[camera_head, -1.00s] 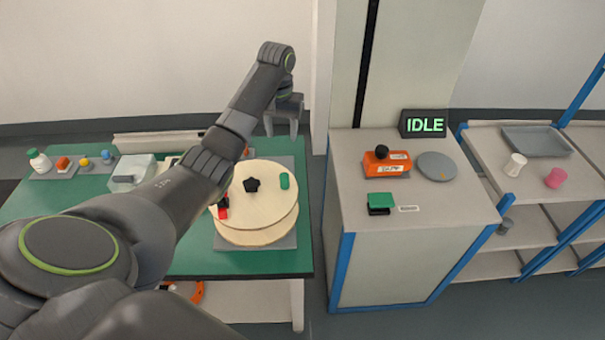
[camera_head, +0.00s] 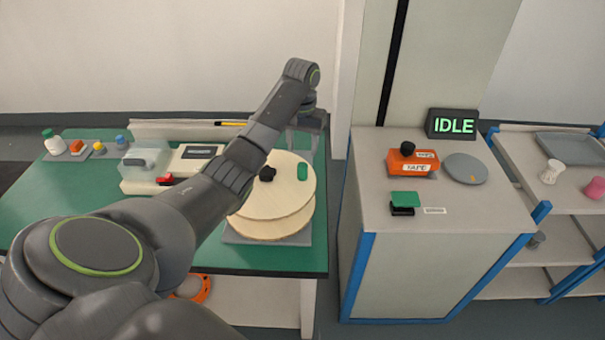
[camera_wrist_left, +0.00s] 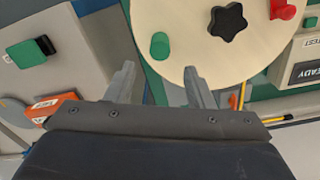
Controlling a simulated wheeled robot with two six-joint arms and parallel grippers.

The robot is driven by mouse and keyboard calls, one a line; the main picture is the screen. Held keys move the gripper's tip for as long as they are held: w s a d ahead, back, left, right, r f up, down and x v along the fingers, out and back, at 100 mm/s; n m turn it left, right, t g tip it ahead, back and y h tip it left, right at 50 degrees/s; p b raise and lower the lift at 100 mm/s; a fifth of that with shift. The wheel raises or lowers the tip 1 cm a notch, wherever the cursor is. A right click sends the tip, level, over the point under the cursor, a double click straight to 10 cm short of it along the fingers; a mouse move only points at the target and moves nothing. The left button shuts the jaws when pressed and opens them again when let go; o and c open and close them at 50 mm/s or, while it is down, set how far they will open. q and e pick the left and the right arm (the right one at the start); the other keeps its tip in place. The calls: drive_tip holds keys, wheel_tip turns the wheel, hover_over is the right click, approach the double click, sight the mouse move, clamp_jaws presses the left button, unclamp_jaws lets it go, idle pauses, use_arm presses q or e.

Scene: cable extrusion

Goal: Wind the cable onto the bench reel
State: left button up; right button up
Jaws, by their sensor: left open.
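The bench reel (camera_head: 262,200) is a pale wooden spool with two round flanges on a grey base plate on the green bench. Its top has a black star knob (camera_head: 267,174) and a green peg (camera_head: 302,172). In the left wrist view the reel (camera_wrist_left: 185,45) shows the green peg (camera_wrist_left: 160,46), the black knob (camera_wrist_left: 228,22) and a red part (camera_wrist_left: 283,9). My left gripper (camera_head: 305,140) is at the reel's far edge. In the left wrist view its fingers (camera_wrist_left: 160,85) are apart and empty near the green peg. No cable is visible on the reel. My right gripper is not visible.
A machine (camera_head: 170,165) with a clear cover stands on the bench (camera_head: 60,205), left of the reel. The cabinet (camera_head: 445,215) right of the bench carries an IDLE display (camera_head: 453,124), an orange device (camera_head: 412,164) and a green-topped block (camera_head: 405,199). A shelf rack (camera_head: 510,205) stands beyond.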

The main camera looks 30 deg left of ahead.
sight(303, 165)
use_arm(q)
wheel_tip(303, 165, down, 8)
drive_tip(key=shift+r+p, duration=0.1)
drive_tip(key=shift+p, duration=0.25)
drive_tip(key=shift+c, duration=0.5)
clamp_jaws()
